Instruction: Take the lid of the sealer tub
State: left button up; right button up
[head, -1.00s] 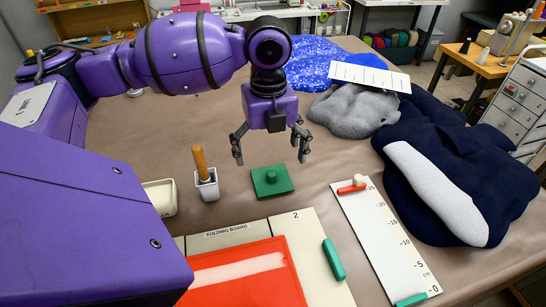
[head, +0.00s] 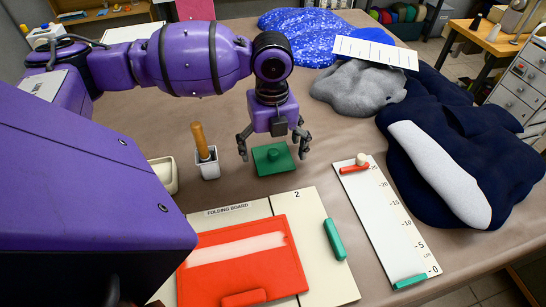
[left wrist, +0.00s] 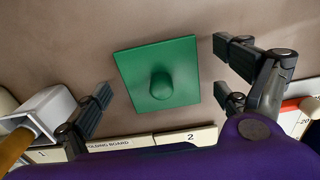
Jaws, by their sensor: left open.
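The lid is a green square plate with a round knob (head: 272,158). It lies flat on the brown table behind the folding board, and I cannot tell whether a tub is under it. In the left wrist view the lid (left wrist: 160,75) is near the middle, its knob facing the camera. My left gripper (head: 273,146) is open and empty just above and behind the lid in the head view. In the left wrist view its fingers stand apart on either side of the lid, not visibly touching it. My right gripper is not in view.
A small white pot with a wooden handle (head: 203,150) stands left of the lid. The folding board (head: 320,235) with a red pouch (head: 250,262) lies in front. A scale board (head: 390,225) and navy comforter (head: 455,150) are at right. A grey bundle (head: 355,88) lies behind.

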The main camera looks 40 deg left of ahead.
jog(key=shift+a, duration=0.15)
pick_arm(q)
jog(key=c, duration=1.2)
jog(key=shift+c, duration=0.2)
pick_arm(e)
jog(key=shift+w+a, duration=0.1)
pick_arm(q)
jog(key=shift+r, duration=0.15)
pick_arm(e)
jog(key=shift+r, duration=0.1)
pick_arm(q)
jog(key=shift+w+r, duration=0.1)
jog(key=shift+r, duration=0.5)
jog(key=s+d+r+p, duration=0.1)
jog(key=s+d+r, duration=0.7)
jog(key=s+r, duration=0.3)
jog(key=shift+s+d+r+p, duration=0.15)
jog(key=shift+d+r+p, duration=0.1)
jog(key=shift+d+p, duration=0.1)
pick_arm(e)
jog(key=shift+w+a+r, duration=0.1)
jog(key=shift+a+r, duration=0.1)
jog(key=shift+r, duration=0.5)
